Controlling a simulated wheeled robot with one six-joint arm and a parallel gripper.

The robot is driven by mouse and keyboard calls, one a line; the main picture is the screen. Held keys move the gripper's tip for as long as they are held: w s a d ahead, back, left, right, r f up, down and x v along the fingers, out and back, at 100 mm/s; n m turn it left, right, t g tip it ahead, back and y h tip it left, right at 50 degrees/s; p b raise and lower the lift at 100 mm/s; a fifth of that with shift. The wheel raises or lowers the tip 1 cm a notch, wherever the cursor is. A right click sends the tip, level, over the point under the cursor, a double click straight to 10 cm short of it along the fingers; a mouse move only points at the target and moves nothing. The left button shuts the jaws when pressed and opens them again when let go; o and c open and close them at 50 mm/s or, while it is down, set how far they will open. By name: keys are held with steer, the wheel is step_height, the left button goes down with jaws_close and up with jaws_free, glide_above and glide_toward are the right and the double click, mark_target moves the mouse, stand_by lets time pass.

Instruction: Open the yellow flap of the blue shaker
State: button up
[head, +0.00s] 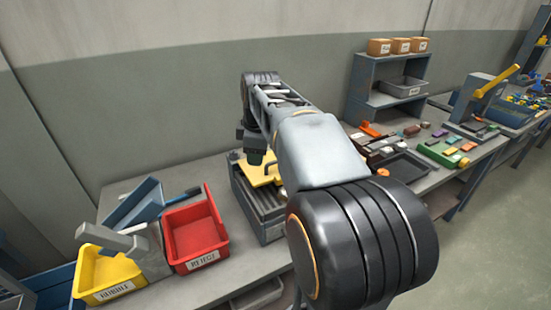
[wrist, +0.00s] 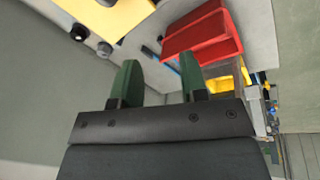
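The shaker (head: 262,212) is a grey-blue ribbed box on the bench, left of centre in the head view and partly hidden behind my arm. Its yellow flap (head: 262,174) appears to lie over the top, with a small handle showing. In the wrist view a yellow panel, apparently the flap (wrist: 100,12), fills the upper left, with dark round knobs at its edge. My gripper (wrist: 160,64) has two green fingers apart with nothing between them. In the head view my gripper (head: 255,150) is just above the flap's back left; whether it touches cannot be told.
A red bin (head: 196,232) and a yellow bin (head: 108,276) stand left of the shaker. A grey shelf (head: 362,92) with boxes and a dark tray (head: 404,165) are to the right. The wall is close behind the bench.

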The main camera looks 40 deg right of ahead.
steer(key=w+d+r+n, duration=0.3)
steer(key=d+n, duration=0.3)
steer(key=d, duration=0.4)
steer(key=x, duration=0.6)
steer(key=b+x, duration=0.1)
steer(key=x, duration=0.6)
steer(key=shift+s+d, duration=0.15)
steer(key=shift+s, duration=0.05)
jaws_close()
